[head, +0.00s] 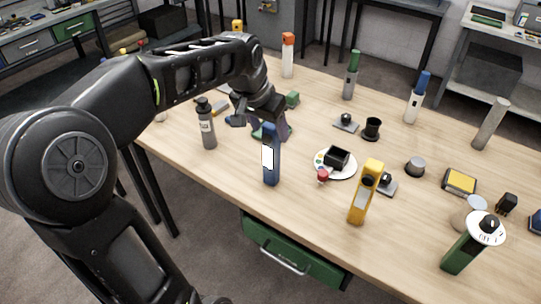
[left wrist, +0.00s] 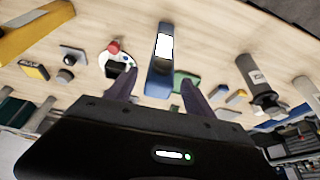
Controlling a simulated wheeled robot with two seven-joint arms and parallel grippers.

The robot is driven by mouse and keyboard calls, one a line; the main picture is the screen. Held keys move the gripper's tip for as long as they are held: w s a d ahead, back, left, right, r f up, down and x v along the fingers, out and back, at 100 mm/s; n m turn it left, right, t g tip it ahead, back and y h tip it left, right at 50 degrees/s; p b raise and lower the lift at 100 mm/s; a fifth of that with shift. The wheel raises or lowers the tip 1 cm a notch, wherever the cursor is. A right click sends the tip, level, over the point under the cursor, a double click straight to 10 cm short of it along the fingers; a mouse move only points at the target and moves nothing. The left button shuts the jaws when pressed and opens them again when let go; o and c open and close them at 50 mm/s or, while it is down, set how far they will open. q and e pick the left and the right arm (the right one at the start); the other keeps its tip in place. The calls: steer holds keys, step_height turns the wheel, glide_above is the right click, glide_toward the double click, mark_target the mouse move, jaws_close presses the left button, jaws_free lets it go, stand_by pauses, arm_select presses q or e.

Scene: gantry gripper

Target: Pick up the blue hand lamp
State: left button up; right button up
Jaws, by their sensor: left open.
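The blue hand lamp (head: 271,170) stands upright on the wooden table, a blue body with a white panel. It also shows in the left wrist view (left wrist: 163,50), just ahead of the fingers and roughly in line with the gap between them. My left gripper (head: 263,128) is open and empty, just behind the lamp in the head view; its fingers show spread in the left wrist view (left wrist: 158,82). Whether a finger touches the lamp I cannot tell. My right gripper is in neither view.
A dark grey bottle (head: 207,128) stands left of the lamp. A white plate (head: 346,170) with a black box and a red knob lies to the right, then a yellow hand lamp (head: 364,195). A green object (head: 292,99) lies behind my gripper. A green drawer (head: 290,252) hangs below the front edge.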

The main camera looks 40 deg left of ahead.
mark_target(271, 156)
arm_select(q)
steer(key=p+x, duration=0.1)
steer(key=x, duration=0.4)
steer(key=shift+f, duration=0.15)
steer(key=shift+s, duration=0.1)
steer(key=shift+c, duration=0.3)
jaws_close()
stand_by(0.5)
stand_by(0.8)
